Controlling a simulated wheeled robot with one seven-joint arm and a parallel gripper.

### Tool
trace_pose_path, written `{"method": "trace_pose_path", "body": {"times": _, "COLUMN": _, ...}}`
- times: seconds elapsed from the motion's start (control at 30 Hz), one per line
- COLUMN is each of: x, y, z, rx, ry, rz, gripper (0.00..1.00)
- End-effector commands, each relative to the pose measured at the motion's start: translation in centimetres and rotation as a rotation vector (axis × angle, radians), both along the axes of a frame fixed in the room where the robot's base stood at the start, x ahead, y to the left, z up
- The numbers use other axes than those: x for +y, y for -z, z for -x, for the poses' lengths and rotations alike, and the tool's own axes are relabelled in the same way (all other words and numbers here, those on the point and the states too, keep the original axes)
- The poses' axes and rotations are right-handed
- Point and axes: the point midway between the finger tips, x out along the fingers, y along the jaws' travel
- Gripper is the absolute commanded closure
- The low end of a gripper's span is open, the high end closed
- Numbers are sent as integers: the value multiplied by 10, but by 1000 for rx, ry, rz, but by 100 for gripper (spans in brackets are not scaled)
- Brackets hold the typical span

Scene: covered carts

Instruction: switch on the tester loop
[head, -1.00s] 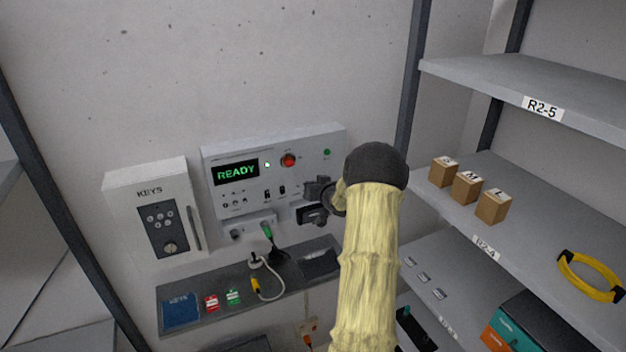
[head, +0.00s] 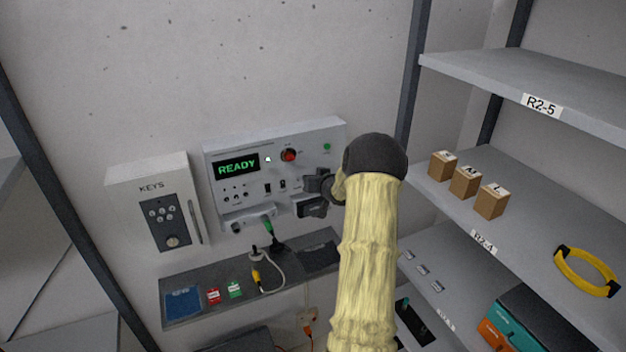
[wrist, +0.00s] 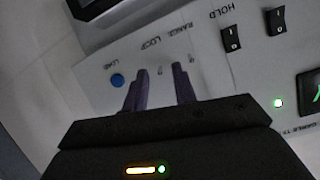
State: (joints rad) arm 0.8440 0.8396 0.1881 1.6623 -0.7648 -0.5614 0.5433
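The tester (head: 222,200) is a pale wall unit with a green READY display (head: 237,166), a red knob (head: 289,155) and dark rocker switches. My gripper (head: 318,194) is in front of its right part and hides that area in the head view. In the wrist view the panel appears upside down.
In the wrist view, a blue button (wrist: 117,80) is left of the fingers, and a HOLD rocker (wrist: 231,38) and another rocker (wrist: 275,20) are right. A key cabinet (head: 151,190) hangs left. A ledge (head: 205,312) runs below; shelves (head: 585,118) stand right.

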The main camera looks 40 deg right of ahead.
Motion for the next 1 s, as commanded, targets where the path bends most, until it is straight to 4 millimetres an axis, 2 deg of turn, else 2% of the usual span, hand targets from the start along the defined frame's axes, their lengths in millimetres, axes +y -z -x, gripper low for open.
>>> {"method": "trace_pose_path", "body": {"times": 0.17, "x": 0, "y": -1, "z": 3, "rx": -1, "ry": 0, "rz": 0, "gripper": 73}}
{"method": "trace_pose_path", "body": {"times": 0.37, "x": 4, "y": -7, "z": 20, "rx": 0, "ry": 1, "rz": 2, "gripper": 73}}
{"method": "trace_pose_path", "body": {"times": 1.0, "x": 26, "y": -48, "z": 114, "rx": 0, "ry": 3, "rz": 2, "gripper": 73}}
